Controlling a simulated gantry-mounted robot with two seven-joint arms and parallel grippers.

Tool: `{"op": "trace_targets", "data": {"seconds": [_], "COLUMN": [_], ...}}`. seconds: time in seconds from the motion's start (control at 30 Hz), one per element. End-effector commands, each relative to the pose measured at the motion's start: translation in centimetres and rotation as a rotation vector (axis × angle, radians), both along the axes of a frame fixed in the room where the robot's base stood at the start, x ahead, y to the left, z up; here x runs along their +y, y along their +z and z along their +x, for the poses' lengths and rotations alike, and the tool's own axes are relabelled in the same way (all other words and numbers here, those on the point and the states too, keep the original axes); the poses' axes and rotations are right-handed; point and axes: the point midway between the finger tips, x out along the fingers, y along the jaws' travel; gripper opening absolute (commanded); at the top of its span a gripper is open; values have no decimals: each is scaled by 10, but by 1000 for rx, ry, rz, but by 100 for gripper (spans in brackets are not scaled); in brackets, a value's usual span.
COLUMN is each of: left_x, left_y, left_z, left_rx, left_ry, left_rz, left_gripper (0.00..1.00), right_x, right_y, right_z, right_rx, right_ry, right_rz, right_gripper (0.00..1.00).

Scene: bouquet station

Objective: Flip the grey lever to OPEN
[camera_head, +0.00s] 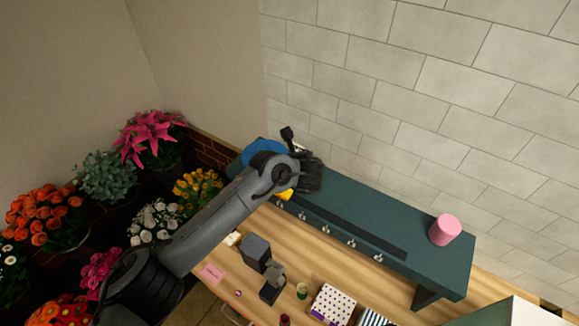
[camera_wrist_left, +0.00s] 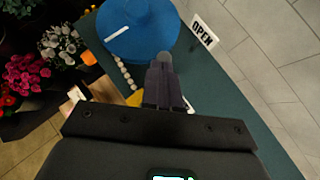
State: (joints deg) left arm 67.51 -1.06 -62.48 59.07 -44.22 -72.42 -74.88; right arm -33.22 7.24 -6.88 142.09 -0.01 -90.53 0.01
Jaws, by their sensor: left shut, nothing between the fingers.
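A small white sign reading OPEN (camera_wrist_left: 203,30) stands on the teal shelf (camera_wrist_left: 225,90), at the upper right of the left wrist view. My left gripper (camera_wrist_left: 163,72) is shut and empty, over the shelf's left end. A rounded grey piece (camera_wrist_left: 165,57) shows just past its fingertips; it may be the lever's end, and I cannot tell whether they touch. The rest of the lever is hidden. In the head view my own arm covers this spot. My right gripper is in neither view.
A blue round hat-like object (camera_wrist_left: 142,28) lies close to my left fingers. A pink cylinder (camera_head: 444,230) stands on the shelf's right end. Hooks (camera_head: 351,243) line its front edge. Below, a wooden table holds grey blocks (camera_head: 256,250) and a dotted box (camera_head: 333,303). Flowers fill the left.

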Motion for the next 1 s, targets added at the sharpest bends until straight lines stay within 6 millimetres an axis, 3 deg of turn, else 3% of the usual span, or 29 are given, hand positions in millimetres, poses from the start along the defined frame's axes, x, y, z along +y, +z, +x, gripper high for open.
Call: {"op": "trace_targets", "data": {"seconds": [0.27, 0.3, 0.6, 1.0], "left_x": [-16, -16, -18, -16], "left_y": [9, 9, 52, 78], "left_z": [-28, -34, -69, -89], "left_rx": [2, 4, 4, 2], "left_ry": [-19, -18, -18, -16], "left_rz": [0, -4, -5, 0], "left_gripper": [0, 0, 0, 0], "right_x": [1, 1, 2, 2], "right_y": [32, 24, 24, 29], "right_z": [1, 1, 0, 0], "right_rx": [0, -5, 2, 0], "right_ry": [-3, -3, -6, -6], "right_rz": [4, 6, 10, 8], "right_gripper": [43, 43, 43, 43]}}
